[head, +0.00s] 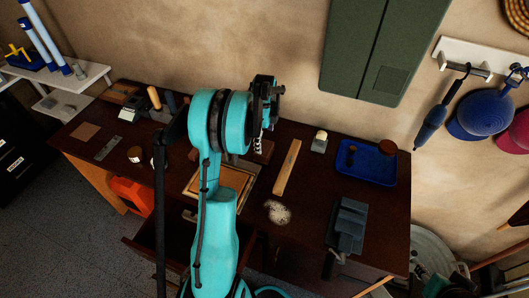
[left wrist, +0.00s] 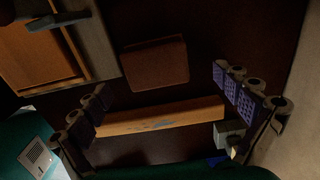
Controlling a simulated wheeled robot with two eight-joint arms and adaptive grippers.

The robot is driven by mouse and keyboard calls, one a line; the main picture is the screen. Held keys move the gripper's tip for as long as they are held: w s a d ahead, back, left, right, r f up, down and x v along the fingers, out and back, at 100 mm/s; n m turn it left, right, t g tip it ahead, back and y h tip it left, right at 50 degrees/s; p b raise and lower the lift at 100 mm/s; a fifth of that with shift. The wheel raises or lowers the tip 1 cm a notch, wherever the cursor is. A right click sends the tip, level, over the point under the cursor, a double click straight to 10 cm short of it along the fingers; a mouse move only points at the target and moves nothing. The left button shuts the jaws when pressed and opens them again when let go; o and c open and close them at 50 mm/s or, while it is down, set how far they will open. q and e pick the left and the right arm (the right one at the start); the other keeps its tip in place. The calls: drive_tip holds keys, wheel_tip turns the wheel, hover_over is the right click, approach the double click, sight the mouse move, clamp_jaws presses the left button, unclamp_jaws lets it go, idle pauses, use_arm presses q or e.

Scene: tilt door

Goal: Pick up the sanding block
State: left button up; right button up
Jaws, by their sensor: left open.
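A reddish-brown rectangular block (head: 264,151) lies on the dark workbench (head: 385,215), partly behind my left gripper (head: 266,118) in the head view. It looks most like the sanding block, though its label or grit cannot be seen. In the left wrist view the block (left wrist: 155,62) lies flat, above the middle of the picture. My left gripper (left wrist: 168,102) is open, its fingers spread wide and empty, above the bench. A light wooden strip (left wrist: 160,117) shows between the fingers, beside the block and apart from it. My right gripper is not in view.
A framed wooden panel (head: 240,180) is left of the strip. A small cream-topped block (head: 320,141), a blue tray (head: 366,163) and a grey vise (head: 347,226) are to the right. Sawdust (head: 277,212) lies near the front. The wall stands behind the bench.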

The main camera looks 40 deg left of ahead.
sight(264, 147)
use_arm(q)
drive_tip(key=f, duration=0.1)
drive_tip(key=f+b, duration=0.1)
drive_tip(key=f, duration=0.1)
drive_tip(key=f+b, duration=0.1)
drive_tip(key=shift+s+d+f, duration=0.1)
drive_tip(key=shift+s+f, duration=0.15)
drive_tip(key=shift+r, duration=0.1)
drive_tip(key=c, duration=1.3)
drive_tip(key=shift+c, duration=0.2)
drive_tip(key=shift+r, duration=0.1)
